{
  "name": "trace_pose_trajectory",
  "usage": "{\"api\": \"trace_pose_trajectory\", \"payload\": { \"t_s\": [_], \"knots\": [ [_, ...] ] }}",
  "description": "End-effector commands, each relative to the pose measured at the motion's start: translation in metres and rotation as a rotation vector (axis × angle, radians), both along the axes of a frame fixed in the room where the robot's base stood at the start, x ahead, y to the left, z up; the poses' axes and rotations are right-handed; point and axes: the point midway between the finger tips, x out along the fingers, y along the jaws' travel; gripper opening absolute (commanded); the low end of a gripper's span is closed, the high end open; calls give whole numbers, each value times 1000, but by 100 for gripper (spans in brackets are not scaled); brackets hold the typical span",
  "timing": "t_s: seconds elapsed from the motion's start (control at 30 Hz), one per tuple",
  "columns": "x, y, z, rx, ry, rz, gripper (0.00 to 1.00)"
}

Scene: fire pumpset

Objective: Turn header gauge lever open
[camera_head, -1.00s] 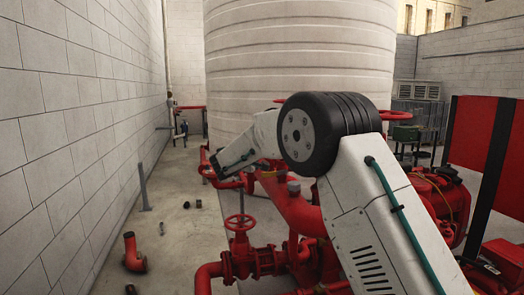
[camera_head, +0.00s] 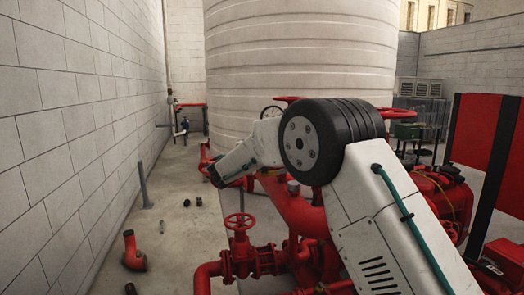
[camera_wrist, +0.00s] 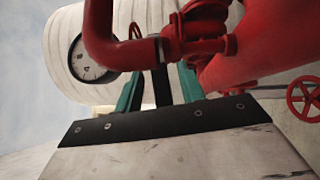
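In the wrist view a round white-faced gauge (camera_wrist: 88,62) with a black rim sits left of a bent red pipe (camera_wrist: 98,28). A dark upright bar (camera_wrist: 158,84), which looks like the gauge lever, stands just below the pipe's fitting. My gripper (camera_wrist: 160,72) has its two teal fingers apart, one on each side of this bar. I see gaps between the bar and the fingers, though depth is hard to judge.
A thick red pipe (camera_wrist: 270,45) runs close to the right of my fingers, with a red handwheel (camera_wrist: 304,97) beyond. In the head view a red valve handwheel (camera_head: 240,221) stands below my forearm. A large pale tank (camera_head: 300,60) rises behind. Floor along the left wall is clearer.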

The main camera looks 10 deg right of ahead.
Motion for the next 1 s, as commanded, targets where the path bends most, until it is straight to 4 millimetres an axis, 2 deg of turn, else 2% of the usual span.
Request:
{"api": "trace_pose_trajectory", "payload": {
  "t_s": [0.13, 0.5, 0.87, 0.97, 1.0],
  "knots": [
    [-9, 8, -1, 0, 2, 2, 39],
    [-53, 44, -5, 1, -1, 1, 39],
    [-59, 49, -6, 1, -1, 1, 39],
    [-59, 47, -6, 3, 3, 0, 14],
    [-60, 43, -7, 7, 7, -3, 3]
  ]
}}
